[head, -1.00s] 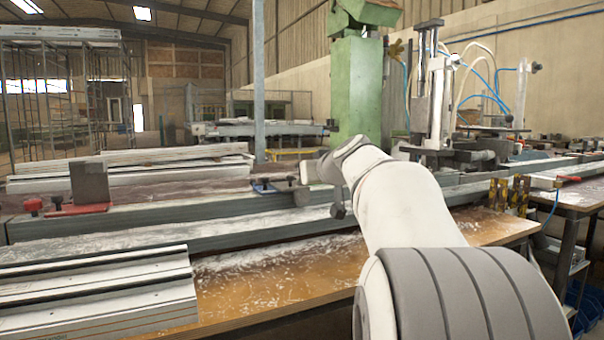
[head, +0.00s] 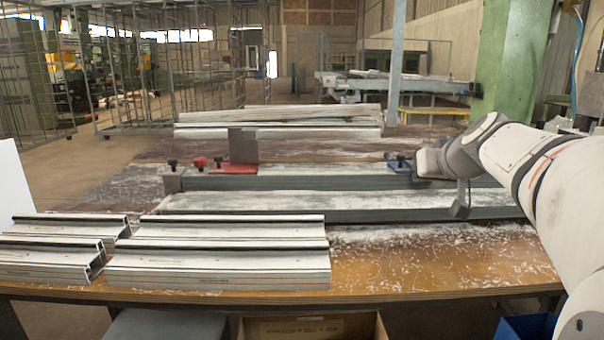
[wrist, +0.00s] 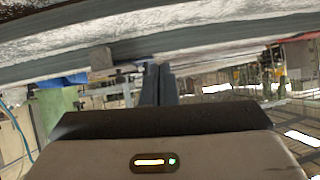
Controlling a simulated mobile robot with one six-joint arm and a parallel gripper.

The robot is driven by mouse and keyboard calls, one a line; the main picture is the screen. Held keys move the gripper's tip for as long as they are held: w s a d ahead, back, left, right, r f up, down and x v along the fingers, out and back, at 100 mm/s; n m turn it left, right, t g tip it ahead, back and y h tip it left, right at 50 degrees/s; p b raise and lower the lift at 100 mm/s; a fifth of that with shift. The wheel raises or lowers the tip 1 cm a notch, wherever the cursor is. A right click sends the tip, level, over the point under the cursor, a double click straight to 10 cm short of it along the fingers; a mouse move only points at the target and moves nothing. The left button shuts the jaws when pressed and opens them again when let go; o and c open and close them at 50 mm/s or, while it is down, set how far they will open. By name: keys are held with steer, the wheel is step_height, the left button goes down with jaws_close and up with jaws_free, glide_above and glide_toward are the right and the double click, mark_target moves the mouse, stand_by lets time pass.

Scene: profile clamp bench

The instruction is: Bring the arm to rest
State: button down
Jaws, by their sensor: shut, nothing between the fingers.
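My arm (head: 545,165) reaches in from the right in the head view, its wrist end (head: 440,160) over the long bench profiles. In the wrist view my gripper (wrist: 157,72) shows two dark fingers pressed together with nothing between them. The wrist picture appears upside down, with the snow-dusted rails (wrist: 215,28) along its top. The fingertips show just below a grey rail edge; I cannot tell whether they touch it. The fingers are not clear in the head view.
A clamp rail (head: 300,182) with red and black knobs and a grey block (head: 243,146) crosses the bench. Cut profiles (head: 220,268) lie at front left. The bare wooden bench top (head: 440,262) at front right carries white shavings. A green column (head: 510,60) stands behind the arm.

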steer(key=s+a+g+p, duration=0.4)
steer(key=s+a+p, duration=0.1)
steer(key=s+p, duration=0.6)
steer(key=s+a+g+h+p, duration=0.1)
steer(key=s+a+g+p, duration=0.3)
steer(key=s+p, duration=0.8)
steer(key=s+a, duration=0.2)
steer(key=s, duration=0.1)
steer(key=shift+s+r+g, duration=0.35)
steer(key=shift+r+g, duration=0.05)
